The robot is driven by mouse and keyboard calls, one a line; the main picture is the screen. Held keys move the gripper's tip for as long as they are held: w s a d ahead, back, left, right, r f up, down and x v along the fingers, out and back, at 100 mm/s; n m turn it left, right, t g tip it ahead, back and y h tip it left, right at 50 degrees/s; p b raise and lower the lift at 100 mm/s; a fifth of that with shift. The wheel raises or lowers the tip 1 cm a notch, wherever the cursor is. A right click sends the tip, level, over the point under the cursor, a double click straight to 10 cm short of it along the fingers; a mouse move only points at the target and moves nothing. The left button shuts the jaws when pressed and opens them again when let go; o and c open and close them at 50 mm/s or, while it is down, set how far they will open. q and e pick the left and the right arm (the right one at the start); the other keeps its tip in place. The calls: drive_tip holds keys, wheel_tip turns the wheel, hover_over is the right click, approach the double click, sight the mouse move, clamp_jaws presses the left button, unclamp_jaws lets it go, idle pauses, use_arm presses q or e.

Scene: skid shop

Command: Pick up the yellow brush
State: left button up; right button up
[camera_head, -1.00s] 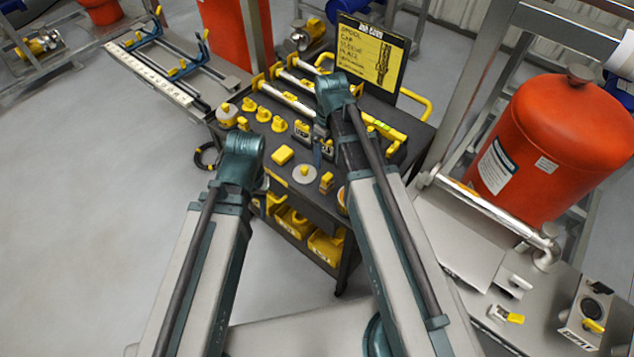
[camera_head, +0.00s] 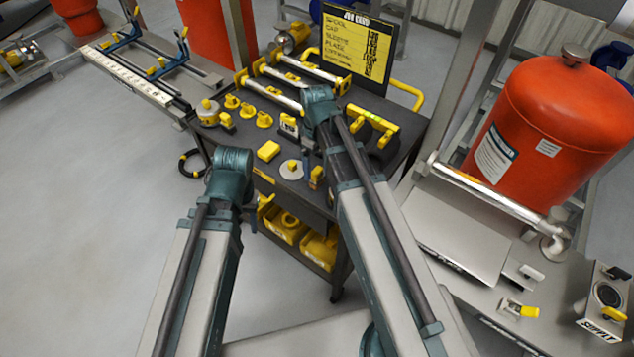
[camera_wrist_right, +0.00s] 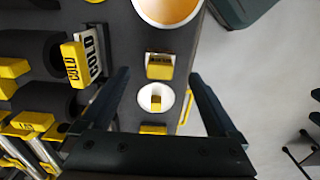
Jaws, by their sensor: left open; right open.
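A thin yellow strip that looks like the yellow brush (camera_head: 263,174) lies at the near left edge of the dark cart top, just beyond my left wrist. A narrow yellow handle, probably the same brush, shows in the right wrist view (camera_wrist_right: 185,108), beside the right finger. My right gripper (camera_wrist_right: 158,76) is open and empty, with its fingers spread above the cart's edge. In the head view its jaws are mostly hidden behind my right arm. My left gripper (camera_head: 249,200) is low at the cart's near left side, its jaws largely hidden by the wrist.
A black-yellow sign (camera_head: 357,46) rises at the back. Yellow bins (camera_head: 285,228) sit below. Open floor lies left; an orange tank (camera_head: 550,130) stands right.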

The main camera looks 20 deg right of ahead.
sight(317, 170)
wheel_tip(317, 170, down, 5)
drive_tip(key=b, duration=0.5)
drive_tip(key=shift+f, duration=0.1)
drive_tip(key=shift+c, duration=0.2)
clamp_jaws()
